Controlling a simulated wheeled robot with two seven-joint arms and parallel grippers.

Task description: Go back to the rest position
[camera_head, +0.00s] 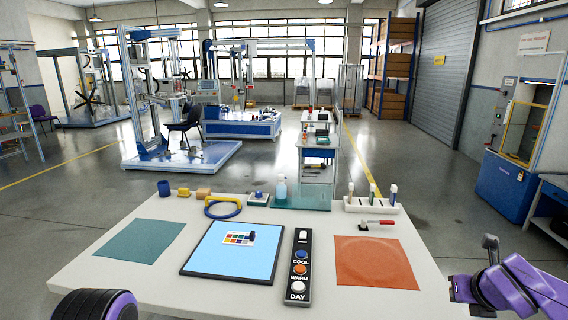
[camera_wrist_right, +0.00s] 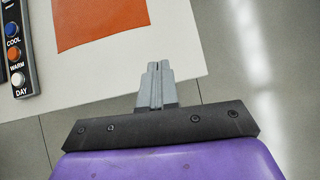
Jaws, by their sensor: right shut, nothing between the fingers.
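My right gripper (camera_wrist_right: 158,72) shows in the right wrist view with its two grey fingers shut together and nothing between them. It is over the table's edge, below the orange mat (camera_wrist_right: 98,20) in that picture. In the head view my purple right arm comes in at the lower right, beside the table's right edge. At the lower left only a dark, purple-rimmed part of my left arm shows. My left gripper is not seen.
Floor right of the table is clear.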

